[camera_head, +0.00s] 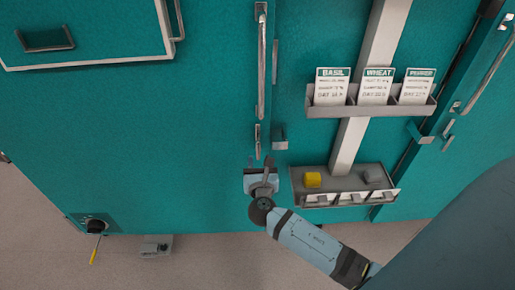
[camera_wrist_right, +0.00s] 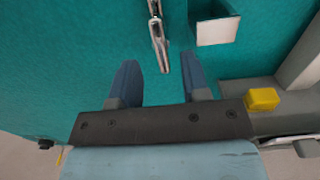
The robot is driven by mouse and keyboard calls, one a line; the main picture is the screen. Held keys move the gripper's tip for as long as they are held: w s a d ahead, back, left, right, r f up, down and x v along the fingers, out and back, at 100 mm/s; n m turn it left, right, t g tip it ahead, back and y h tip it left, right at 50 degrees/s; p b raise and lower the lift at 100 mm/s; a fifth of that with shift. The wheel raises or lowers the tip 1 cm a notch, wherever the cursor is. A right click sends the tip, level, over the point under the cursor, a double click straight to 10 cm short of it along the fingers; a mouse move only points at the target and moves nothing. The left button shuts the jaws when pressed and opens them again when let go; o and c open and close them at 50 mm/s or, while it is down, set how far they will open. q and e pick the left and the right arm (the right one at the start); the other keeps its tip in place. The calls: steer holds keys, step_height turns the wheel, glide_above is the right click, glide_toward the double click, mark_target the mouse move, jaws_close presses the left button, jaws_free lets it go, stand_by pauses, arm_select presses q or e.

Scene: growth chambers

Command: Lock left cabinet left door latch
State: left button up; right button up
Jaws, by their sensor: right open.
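The teal left cabinet (camera_head: 130,110) fills the left and middle of the head view. Near its door edge, below a long vertical handle (camera_head: 262,70), hangs a small metal latch lever (camera_head: 257,142). A grey block (camera_head: 280,137) sits just right of the lever, apart from it. In the right wrist view the lever (camera_wrist_right: 159,42) points down, with the pale block (camera_wrist_right: 217,30) to its right. My right gripper (camera_head: 260,172) is just below the lever. Its blue fingers are open (camera_wrist_right: 160,84), one on each side of the lever's lower end, without visible contact. My left gripper is out of view.
Right of the latch, a grey tray (camera_head: 298,183) holds a yellow cube (camera_head: 312,180) and a grey one. Above it is a rack (camera_head: 312,107) with BASIL and WHEAT cards and a third card.

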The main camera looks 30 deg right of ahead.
mark_target(258, 150)
steer(key=x, duration=0.6)
steer(key=shift+c, duration=0.4)
jaws_close()
